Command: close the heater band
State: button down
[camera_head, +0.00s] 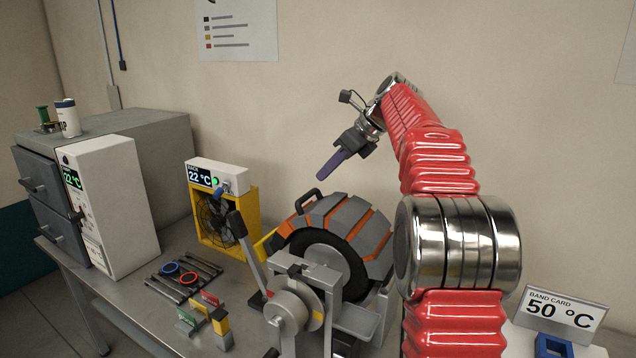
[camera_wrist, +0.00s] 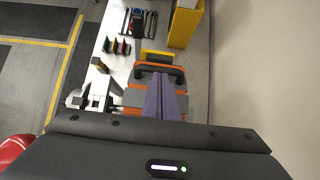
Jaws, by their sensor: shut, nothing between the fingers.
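The heater band (camera_head: 345,215), made of grey and orange segments, curves over the top of a black tyre (camera_head: 335,250) on a metal stand. A dark handle (camera_head: 306,199) sticks up from the band's upper left end. The band (camera_wrist: 132,98) and handle (camera_wrist: 158,68) also show in the wrist view, partly hidden by my fingers. My gripper (camera_head: 323,176) is above the handle and apart from it in the head view. Its purple fingers (camera_wrist: 166,95) are shut together and empty. The tyre's lower right is hidden by my arm; I cannot tell the band's far end.
A lever (camera_head: 250,250) stands at the stand's left. A yellow fan unit (camera_head: 225,218) reads 22 °C. A white-fronted cabinet (camera_head: 110,205) is far left. Small coloured blocks (camera_head: 205,317) and a rack with rings (camera_head: 183,275) lie on the bench. A card (camera_head: 562,312) reads 50 °C.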

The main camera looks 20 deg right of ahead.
jog(key=v, duration=0.7)
jog(key=shift+r, duration=0.4)
jog(key=shift+a, duration=0.2)
jog(key=s+a+f+n+g+h, duration=0.1)
jog(key=s+a+f+n+h, duration=0.3)
jog(key=s+a+n, duration=1)
jog(key=s+a+f+n, duration=0.3)
jog(key=s+f+n, duration=0.4)
jog(key=s+f, duration=0.2)
jog(key=s+a+f+n+h, duration=0.1)
jog(key=s+a+f+n, duration=0.1)
jog(key=s+f+n, duration=0.5)
jog(key=s+f, duration=0.3)
jog(key=s, duration=0.2)
jog(key=shift+s+a, duration=0.25)
jog(key=shift+a, duration=0.1)
